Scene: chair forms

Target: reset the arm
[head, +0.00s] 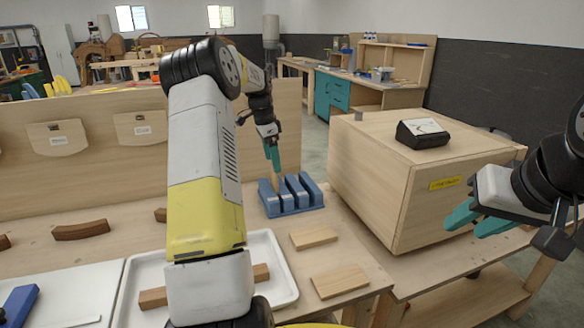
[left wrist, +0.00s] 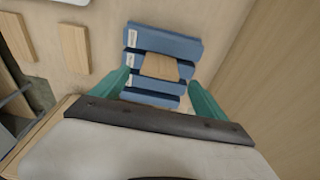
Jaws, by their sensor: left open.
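My left gripper (head: 272,158) points down above the blue slotted block (head: 290,196) on the table. In the left wrist view its teal fingers (left wrist: 160,88) are spread wide and hold nothing. Between them in that view, the blue block (left wrist: 160,42) shows a light wooden piece (left wrist: 160,67) seated in it. My right gripper (head: 478,220) is at the right, beside the wooden cabinet; its two teal fingers are apart with nothing seen between them. My left arm hides part of the table and tray.
A white tray (head: 281,290) holds a brown wooden bar (head: 153,298). Two flat wooden pieces (head: 314,237) (head: 340,281) lie right of it. A curved brown piece (head: 80,230) lies at left. A large wooden cabinet (head: 370,195) with a black device (head: 422,134) on top bounds the right.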

